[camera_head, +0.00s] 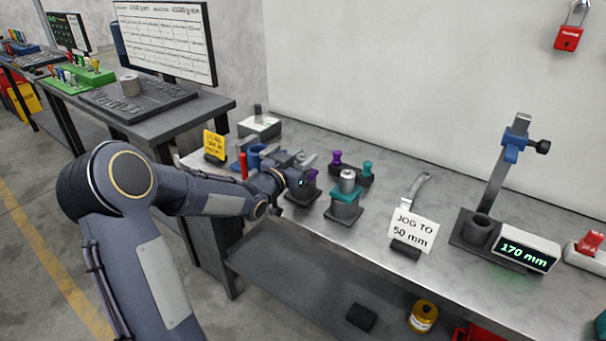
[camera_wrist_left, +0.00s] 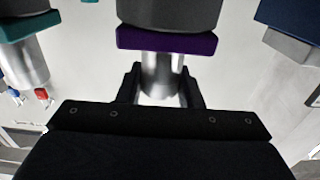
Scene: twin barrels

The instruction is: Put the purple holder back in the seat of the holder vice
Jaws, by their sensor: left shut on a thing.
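My left gripper (camera_head: 297,180) is over the bench, at a dark block (camera_head: 304,196) with a purple edge. In the left wrist view my gripper (camera_wrist_left: 162,88) is shut on the bare metal cylinder of the purple holder (camera_wrist_left: 167,40). The holder's purple band lies against a dark grey body in that view. The gripper hides much of the holder in the head view. I cannot tell whether it is fully seated. A teal holder (camera_head: 343,190) with a metal cylinder stands upright on a similar dark block to the right. My right gripper is not in view.
A dark rack with a purple knob (camera_head: 336,158) and a teal knob (camera_head: 367,168) stands behind. A yellow sign (camera_head: 214,145) and a red piece (camera_head: 243,166) are to the left. A "JOG TO 50 mm" card (camera_head: 414,231) and height gauge (camera_head: 497,190) are to the right.

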